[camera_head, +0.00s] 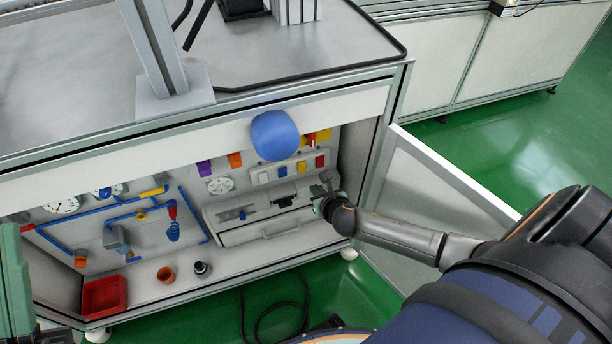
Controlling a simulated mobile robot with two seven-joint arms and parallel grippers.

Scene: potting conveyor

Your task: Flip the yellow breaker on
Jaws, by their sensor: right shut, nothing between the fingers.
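A row of small breakers sits on the sloped grey panel inside the open cabinet. The yellow breaker (301,167) is between a blue breaker (282,171) and a red breaker (319,161). A white breaker (262,177) is at the row's left end. Whether the yellow one is on or off is too small to tell. My right gripper (326,180) is shut and empty, just below and right of the red breaker, a little right of the yellow one. Whether it touches the panel cannot be told. My left gripper is not in view.
A blue rounded object (275,135) overlaps the cabinet's top edge, above the breakers. Blue pipes, gauges and a red bin (104,296) are at left.

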